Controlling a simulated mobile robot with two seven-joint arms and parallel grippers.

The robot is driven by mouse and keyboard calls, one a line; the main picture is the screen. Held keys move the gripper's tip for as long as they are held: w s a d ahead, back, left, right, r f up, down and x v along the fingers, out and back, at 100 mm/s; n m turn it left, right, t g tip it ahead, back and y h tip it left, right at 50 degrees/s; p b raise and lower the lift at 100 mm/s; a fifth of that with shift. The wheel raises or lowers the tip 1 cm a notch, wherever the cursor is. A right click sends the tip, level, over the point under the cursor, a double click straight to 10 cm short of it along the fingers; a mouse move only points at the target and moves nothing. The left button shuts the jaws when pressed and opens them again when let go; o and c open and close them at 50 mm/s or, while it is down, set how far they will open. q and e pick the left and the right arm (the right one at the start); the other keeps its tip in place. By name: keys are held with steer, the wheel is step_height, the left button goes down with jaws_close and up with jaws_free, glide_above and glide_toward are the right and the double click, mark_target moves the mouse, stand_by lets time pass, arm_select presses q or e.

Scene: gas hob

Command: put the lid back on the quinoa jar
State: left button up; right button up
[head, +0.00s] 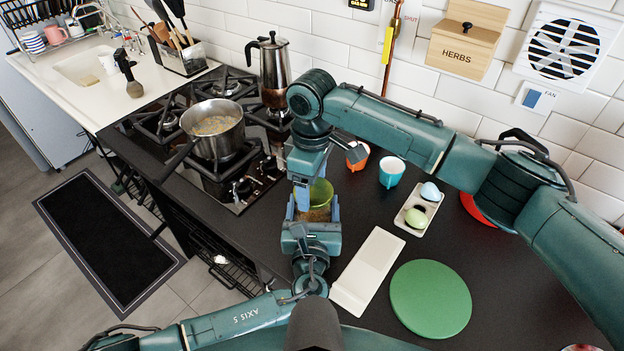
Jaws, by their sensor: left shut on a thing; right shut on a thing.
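The quinoa jar (316,214), with tan contents visible, is upright between the fingers of my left gripper (317,207), which is shut on it from the front. A green lid (321,192) shows at the top of the jar. My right gripper (304,184) reaches down from above and is shut on the lid. Its fingers are partly hidden by its own wrist and by the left gripper. I cannot tell whether the lid touches the jar's rim or is apart from it.
The gas hob (255,195) with a steel pot (213,130) and a moka pot (272,70) is left.

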steer(key=m, duration=0.3)
steer(key=shift+m, duration=0.4)
steer(key=m, duration=1)
steer(key=shift+d, duration=0.1)
steer(key=m, duration=1)
steer(key=shift+m, duration=0.4)
steer(key=m, duration=0.5)
steer(key=shift+s+d, duration=0.1)
steer(key=shift+d, duration=0.05)
steer(key=m, duration=0.9)
